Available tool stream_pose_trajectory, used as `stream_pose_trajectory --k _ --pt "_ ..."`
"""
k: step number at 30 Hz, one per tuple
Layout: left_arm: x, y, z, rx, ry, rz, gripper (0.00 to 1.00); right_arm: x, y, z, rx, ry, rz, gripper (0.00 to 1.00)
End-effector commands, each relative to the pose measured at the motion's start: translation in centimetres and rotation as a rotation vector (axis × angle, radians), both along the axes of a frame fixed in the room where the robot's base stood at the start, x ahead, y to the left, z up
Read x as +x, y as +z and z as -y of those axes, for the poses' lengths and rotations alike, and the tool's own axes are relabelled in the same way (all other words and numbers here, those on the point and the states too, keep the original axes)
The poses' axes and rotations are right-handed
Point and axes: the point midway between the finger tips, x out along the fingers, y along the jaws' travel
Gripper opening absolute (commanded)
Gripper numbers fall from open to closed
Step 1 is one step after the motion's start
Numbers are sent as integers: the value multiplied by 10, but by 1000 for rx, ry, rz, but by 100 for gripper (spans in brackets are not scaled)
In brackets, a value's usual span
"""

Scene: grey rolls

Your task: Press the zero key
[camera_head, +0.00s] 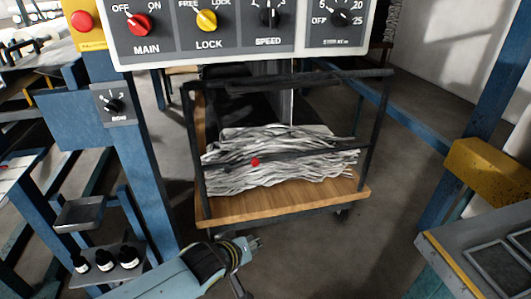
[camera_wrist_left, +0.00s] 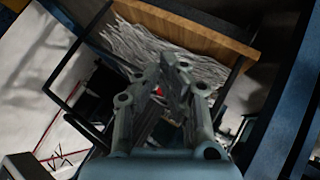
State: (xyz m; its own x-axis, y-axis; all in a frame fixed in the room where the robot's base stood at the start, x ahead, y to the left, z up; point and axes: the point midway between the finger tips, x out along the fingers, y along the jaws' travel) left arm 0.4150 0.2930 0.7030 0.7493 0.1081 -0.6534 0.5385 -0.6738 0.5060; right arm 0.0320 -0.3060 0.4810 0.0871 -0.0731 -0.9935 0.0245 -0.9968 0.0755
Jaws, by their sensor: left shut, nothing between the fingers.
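No key marked zero can be made out in either view. A grey control panel (camera_head: 240,42) spans the top of the head view, with a red MAIN knob (camera_head: 137,25), a yellow LOCK knob (camera_head: 207,20) and a black SPEED knob (camera_head: 269,16). A further black dial (camera_head: 338,17) sits at its right end. My left gripper (camera_head: 256,242) is shut and empty, low in the head view, well below the panel and in front of the cart. Its closed fingers also show in the left wrist view (camera_wrist_left: 174,68). My right gripper is not in view.
A wooden-decked cart (camera_head: 285,208) with a black frame holds grey strands (camera_head: 270,150); a red spot (camera_head: 255,162) shows on them. A blue post (camera_head: 140,165) with a small dial box (camera_head: 113,105) stands left, near dark bottles (camera_head: 104,260). A grey bench (camera_head: 445,262) is right.

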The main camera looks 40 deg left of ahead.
Motion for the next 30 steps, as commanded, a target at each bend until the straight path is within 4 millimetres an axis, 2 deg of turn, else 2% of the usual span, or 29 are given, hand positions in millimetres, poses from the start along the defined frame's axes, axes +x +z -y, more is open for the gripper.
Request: stream_pose_trajectory --k 1,6,11,15,22,30 --pt "15 24 1 -15 14 45 0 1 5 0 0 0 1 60" --pt "57 98 4 -73 60 191 0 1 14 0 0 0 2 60" --pt "88 171 6 -130 95 326 0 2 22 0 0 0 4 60" --pt "109 238 7 -179 118 445 0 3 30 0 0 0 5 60" --pt "127 352 9 -258 140 641 0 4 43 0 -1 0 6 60" --pt "126 487 11 -332 141 868 0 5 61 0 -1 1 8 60"
